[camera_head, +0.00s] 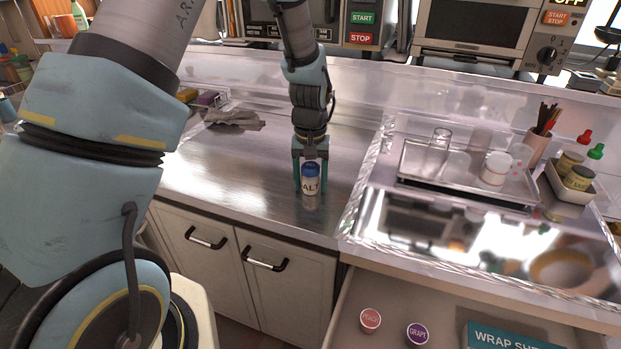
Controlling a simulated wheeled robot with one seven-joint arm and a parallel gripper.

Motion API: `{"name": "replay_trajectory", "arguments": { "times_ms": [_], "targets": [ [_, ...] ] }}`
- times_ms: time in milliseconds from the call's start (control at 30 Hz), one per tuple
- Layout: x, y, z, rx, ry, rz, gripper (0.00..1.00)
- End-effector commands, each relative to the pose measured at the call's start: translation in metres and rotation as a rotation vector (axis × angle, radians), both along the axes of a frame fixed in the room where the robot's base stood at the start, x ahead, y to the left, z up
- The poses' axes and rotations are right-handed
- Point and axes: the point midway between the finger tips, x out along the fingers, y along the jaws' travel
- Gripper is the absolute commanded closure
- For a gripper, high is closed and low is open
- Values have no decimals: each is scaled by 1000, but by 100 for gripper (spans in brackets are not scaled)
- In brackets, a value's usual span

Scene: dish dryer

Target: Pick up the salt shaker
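The salt shaker (311,184) is small, with a blue cap and a label on which "ALT" can be read. It is upright at the steel counter, right of the picture's middle line of cabinets, with its reflection just below it. My gripper (310,177) points down over it, with one finger on each side of the shaker. The fingers are very close to its sides, but I cannot tell whether they press on it. I also cannot tell whether its base touches the counter.
A grey cloth (235,118) lies on the counter to the left. A tray (468,190) with a glass jar (439,146) and a white cup (495,168) stands to the right.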

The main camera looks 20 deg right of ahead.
Motion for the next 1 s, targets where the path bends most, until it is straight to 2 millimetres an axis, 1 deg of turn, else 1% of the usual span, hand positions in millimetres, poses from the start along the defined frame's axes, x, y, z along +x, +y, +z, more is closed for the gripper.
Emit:
{"name": "replay_trajectory", "arguments": {
  "times_ms": [33,67,533,833,933,1000],
  "targets": [
    [0,0,0,0,0,0,43],
    [0,0,0,0,0,0,46],
    [0,0,0,0,0,0,99],
    [0,0,2,0,-1,0,100],
    [1,-1,12,-3,-3,0,100],
    [1,-1,22,-3,-4,0,100]
  ]
}}
